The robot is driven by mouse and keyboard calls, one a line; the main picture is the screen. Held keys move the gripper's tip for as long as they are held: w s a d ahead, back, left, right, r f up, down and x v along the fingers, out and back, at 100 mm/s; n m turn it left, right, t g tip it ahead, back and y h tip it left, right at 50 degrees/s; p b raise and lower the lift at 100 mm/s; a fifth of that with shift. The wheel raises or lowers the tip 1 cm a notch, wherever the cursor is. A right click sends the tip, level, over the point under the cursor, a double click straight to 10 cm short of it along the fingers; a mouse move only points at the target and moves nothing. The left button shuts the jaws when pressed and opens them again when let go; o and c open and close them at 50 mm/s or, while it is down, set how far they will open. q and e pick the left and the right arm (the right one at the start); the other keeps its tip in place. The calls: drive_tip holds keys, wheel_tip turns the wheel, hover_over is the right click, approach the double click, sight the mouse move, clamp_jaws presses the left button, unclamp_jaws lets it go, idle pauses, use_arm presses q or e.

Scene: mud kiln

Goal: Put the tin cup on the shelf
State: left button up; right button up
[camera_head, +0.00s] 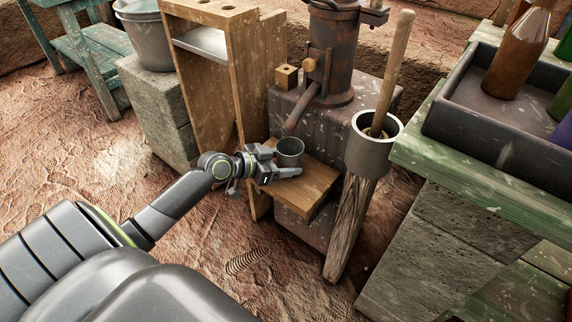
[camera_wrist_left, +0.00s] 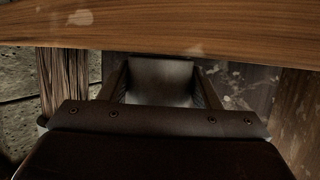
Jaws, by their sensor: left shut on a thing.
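The tin cup (camera_head: 290,146) is a small grey metal cup, upright with its open top showing in the head view. My left gripper (camera_head: 284,161) is shut on its side. The cup is at the back of a small wooden shelf (camera_head: 303,195), over its board; I cannot tell whether its base touches the wood. In the left wrist view the grey cup (camera_wrist_left: 160,82) sits between the two fingers (camera_wrist_left: 160,98), with a wooden board (camera_wrist_left: 150,27) across the top of the picture. My right gripper is not in view.
A rusty metal cylinder (camera_head: 333,60) on a stone block stands behind the shelf. A grey pot with a wooden-handled tool (camera_head: 370,155) stands on a post close at right. A tall wooden stand (camera_head: 238,85) is at left. A bench holds a bottle tray (camera_head: 455,128) at far right.

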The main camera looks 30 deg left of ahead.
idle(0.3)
use_arm(q)
drive_tip(key=shift+f, duration=0.2)
drive_tip(key=o, duration=1)
